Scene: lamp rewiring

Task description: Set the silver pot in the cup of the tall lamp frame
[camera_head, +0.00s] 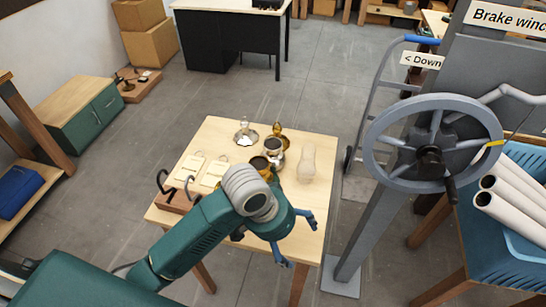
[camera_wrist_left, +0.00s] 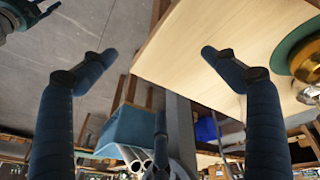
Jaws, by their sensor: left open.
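A silver pot (camera_head: 273,146) with a dark opening stands on the wooden table, close to a brass pot (camera_head: 260,163). Behind them are a silver piece on a round base (camera_head: 245,132) and a brass piece (camera_head: 279,129); I cannot tell which is the tall lamp frame, and no cup is clear. My left gripper (camera_head: 294,240) is open and empty over the table's front right part. In the left wrist view, its spread fingers (camera_wrist_left: 158,57) have nothing between them. My right gripper (camera_wrist_left: 32,12) seems to show only in part at that view's top left corner; its jaw state is unclear.
A pale glass vase (camera_head: 307,163) stands on the table right of the pots. Flat cream cards (camera_head: 190,167) and a wooden block with black hooks (camera_head: 175,200) lie at the left. A large handwheel (camera_head: 432,143) on a grey post stands right of the table.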

